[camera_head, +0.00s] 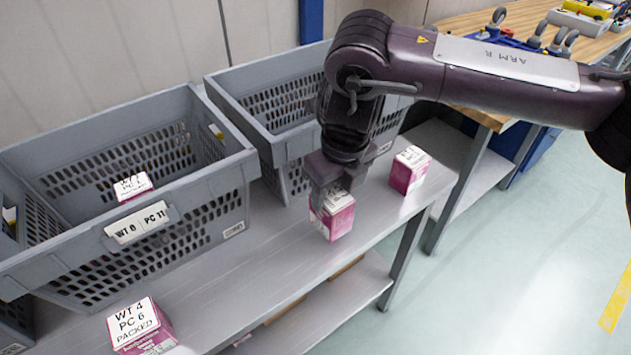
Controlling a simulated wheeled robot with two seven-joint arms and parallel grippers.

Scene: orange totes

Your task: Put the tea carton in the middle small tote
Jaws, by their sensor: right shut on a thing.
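A pink and white carton (334,218) is between the fingers of my right gripper (330,190), near the front edge of the grey bench. I cannot tell whether its base touches the bench. My right gripper points down and is shut on this carton, hiding part of its top. A grey slotted tote (205,190) with a label reading "WT 0 PC 11" stands left of the gripper. Another grey tote (230,82) stands behind my right arm, partly hidden. A third (12,335) is cut off at the left edge. My left gripper is not in view.
A similar pink carton (408,170) stands on the bench right of the gripper. Another (140,328), marked "PACKED", is at the front left. A pink carton (132,186) shows inside the labelled tote. A wooden workbench (470,117) is at the right. The bench (265,255) is clear front centre.

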